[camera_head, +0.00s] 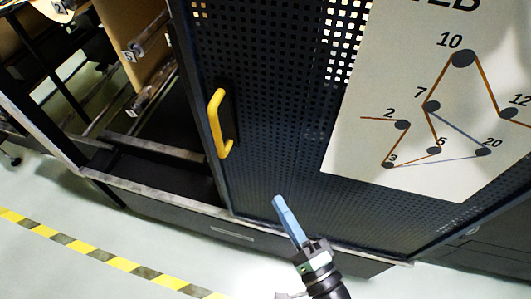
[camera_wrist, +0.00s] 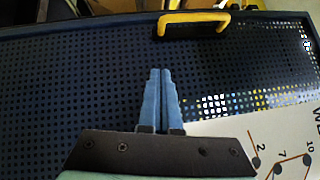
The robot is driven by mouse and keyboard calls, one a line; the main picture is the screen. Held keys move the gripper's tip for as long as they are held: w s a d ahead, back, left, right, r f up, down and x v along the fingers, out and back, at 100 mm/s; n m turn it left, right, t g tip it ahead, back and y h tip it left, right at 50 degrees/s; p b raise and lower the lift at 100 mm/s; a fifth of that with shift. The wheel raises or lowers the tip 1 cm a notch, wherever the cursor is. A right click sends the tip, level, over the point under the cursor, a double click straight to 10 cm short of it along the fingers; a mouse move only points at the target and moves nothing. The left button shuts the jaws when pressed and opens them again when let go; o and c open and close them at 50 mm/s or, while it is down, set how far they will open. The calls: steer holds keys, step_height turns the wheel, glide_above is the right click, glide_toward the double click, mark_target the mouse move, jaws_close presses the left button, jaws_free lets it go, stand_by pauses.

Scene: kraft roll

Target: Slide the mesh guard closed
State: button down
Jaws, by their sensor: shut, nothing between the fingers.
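The mesh guard (camera_head: 275,120) is a dark perforated panel standing upright on the right side of the head view. To its left the machine frame is open, with rollers and brown paper showing inside. A yellow handle (camera_head: 218,124) is fixed near the guard's left edge; it also shows at the top of the wrist view (camera_wrist: 193,20). My gripper (camera_head: 280,203) has blue fingers that are shut and empty. It is in front of the guard, below and right of the handle and apart from it. The fingers also show in the wrist view (camera_wrist: 161,72), pointing toward the guard's edge.
A white threading chart (camera_head: 425,110) with numbered dots is on the guard's right part. A lower rail (camera_head: 150,194) runs along the opening's base. Yellow and black floor tape (camera_head: 85,248) crosses the pale floor, which is clear at the lower left.

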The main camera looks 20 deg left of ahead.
steer(key=p, duration=0.2)
glide_toward(232, 143)
steer(key=w, duration=0.3)
steer(key=a, duration=0.2)
steer(key=a+p, duration=0.1)
steer(key=shift+a+r, duration=0.1)
steer(key=shift+r, duration=0.2)
steer(key=shift+a, duration=0.45)
steer(key=shift+w, duration=0.1)
